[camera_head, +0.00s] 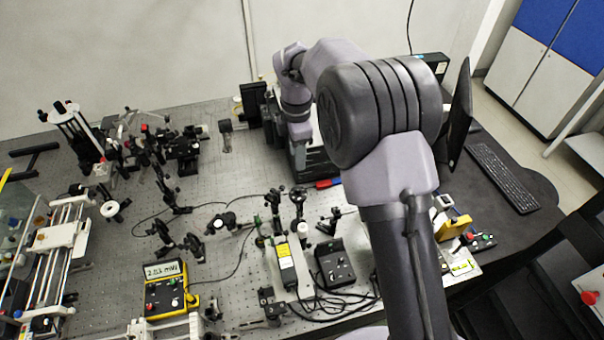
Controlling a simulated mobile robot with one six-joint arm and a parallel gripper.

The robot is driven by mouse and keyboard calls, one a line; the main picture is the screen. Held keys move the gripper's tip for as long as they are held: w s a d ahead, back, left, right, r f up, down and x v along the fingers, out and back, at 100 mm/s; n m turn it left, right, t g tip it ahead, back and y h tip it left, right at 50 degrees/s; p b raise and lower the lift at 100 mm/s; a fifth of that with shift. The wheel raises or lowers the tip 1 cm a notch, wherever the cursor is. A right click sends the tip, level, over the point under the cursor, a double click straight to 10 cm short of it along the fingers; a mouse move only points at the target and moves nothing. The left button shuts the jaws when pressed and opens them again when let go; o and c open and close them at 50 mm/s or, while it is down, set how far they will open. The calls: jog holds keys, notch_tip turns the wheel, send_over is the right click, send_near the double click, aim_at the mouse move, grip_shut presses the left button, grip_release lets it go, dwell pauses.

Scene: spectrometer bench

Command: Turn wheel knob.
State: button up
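My arm rises in the front right and bends over toward the back of the bench. Its wrist ends beside a dark boxy instrument (307,162). My gripper (272,112) seems to be the dark part by the wrist; its fingers cannot be made out, nor whether it touches anything. I cannot tell for sure which part is the wheel knob. A small dark round part (298,195) stands on a post in front of the instrument. A white round part (110,209) sits on a dark mount at the left.
The perforated bench (225,180) carries many optic mounts. A yellow power meter (166,288) stands at the front, a black control box (335,263) with cables right of it. A monitor (459,115) and keyboard (502,177) are at the right. A rail frame (55,255) is at the left.

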aim_at(298, 189)
notch_tip(298, 189, down, 14)
jog(key=shift+r, duration=0.2)
grip_shut()
